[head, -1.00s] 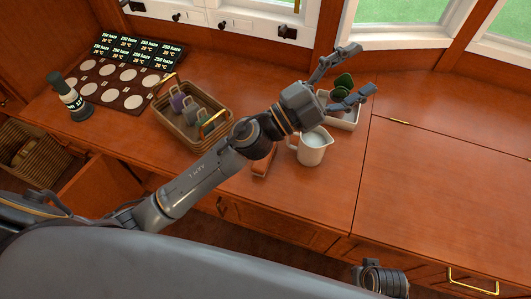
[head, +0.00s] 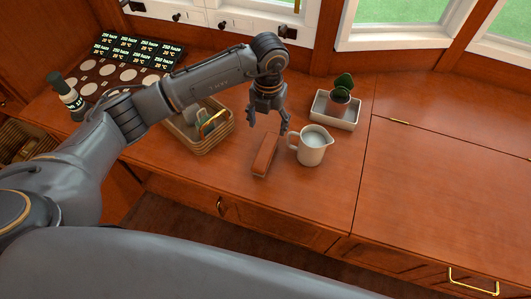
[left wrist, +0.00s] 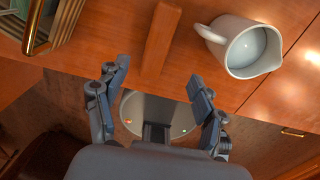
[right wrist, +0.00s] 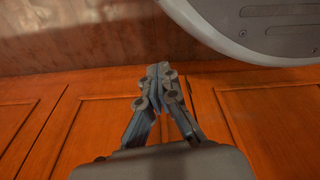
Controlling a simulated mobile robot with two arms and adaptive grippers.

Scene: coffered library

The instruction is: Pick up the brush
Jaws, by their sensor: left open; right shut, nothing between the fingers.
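The brush (head: 265,155) is a reddish-brown, block-shaped thing lying on the wooden counter between a basket and a white pitcher. It also shows in the left wrist view (left wrist: 160,40), ahead of the open fingers. My left gripper (head: 268,128) is open and empty above the counter, close to the brush's far end in the head view; I see no contact. In the left wrist view the left gripper's fingers (left wrist: 160,88) are spread wide. My right gripper (right wrist: 160,72) is shut and empty, low in front of wooden cabinet doors. It is not in the head view.
The white pitcher (head: 312,147) with pale liquid stands just right of the brush. A white tray (head: 334,110) holding a potted plant (head: 341,90) is behind the pitcher. The counter's right part (head: 450,180) is clear.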

